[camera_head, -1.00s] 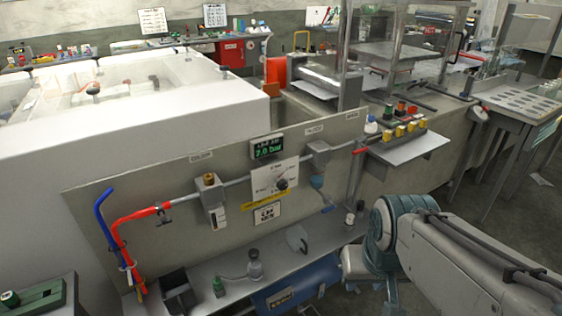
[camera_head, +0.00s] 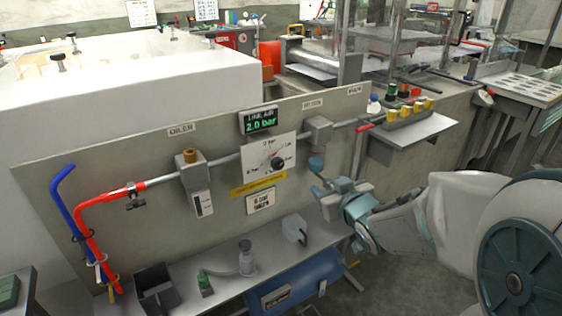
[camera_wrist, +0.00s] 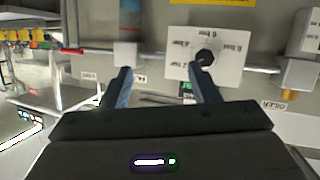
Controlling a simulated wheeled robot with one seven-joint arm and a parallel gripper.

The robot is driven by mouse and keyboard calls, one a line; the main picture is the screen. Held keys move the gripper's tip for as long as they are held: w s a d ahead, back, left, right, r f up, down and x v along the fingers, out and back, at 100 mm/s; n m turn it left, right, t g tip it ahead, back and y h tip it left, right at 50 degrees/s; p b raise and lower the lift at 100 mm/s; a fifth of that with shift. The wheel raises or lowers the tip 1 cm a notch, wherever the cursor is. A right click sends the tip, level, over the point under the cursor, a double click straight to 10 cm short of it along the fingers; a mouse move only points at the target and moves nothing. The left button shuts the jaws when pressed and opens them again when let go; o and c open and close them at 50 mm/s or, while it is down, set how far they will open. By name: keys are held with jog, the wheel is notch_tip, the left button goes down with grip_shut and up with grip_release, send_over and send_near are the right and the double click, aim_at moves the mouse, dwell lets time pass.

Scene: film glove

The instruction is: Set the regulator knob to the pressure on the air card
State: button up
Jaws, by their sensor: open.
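The dark round regulator knob (camera_head: 277,163) sits on a white dial plate (camera_head: 267,151) on the grey panel. Its pointer setting is too small to read surely. The green display (camera_head: 259,121) above reads "LINE AIR 2.0 bar". A white card (camera_head: 260,202) hangs below a yellow label; its print is not clearly legible. My gripper (camera_head: 320,184) is to the right of the dial, near the panel. In the wrist view, my gripper (camera_wrist: 160,73) is open and empty, with the knob (camera_wrist: 204,57) beyond the right fingertip, not between the fingers.
A blue-bowled fitting (camera_head: 316,163) hangs beside my gripper. A filter block (camera_head: 195,170) and a red hose (camera_head: 95,205) are left of the dial. A shelf (camera_head: 225,285) below holds bottles and a black bin. A button box (camera_head: 408,113) stands at the right.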

aim_at(279, 166)
jog(key=w+a+y+b, duration=0.1)
jog(key=w+a+y, duration=0.1)
jog(key=w+a, duration=0.2)
jog(key=w+a+f+n+y+b, duration=0.1)
jog(key=w+a+y, duration=0.1)
jog(key=w+a, duration=0.1)
jog(key=w+a+n+t+y+b, duration=0.1)
jog(key=w+a, duration=0.3)
jog(key=a, duration=0.1)
jog(key=shift+w+a+f+y+b, duration=0.15)
jog(key=shift+w+a+y+b, duration=0.2)
jog(key=shift+a+y+b, duration=0.05)
jog(key=c, duration=1)
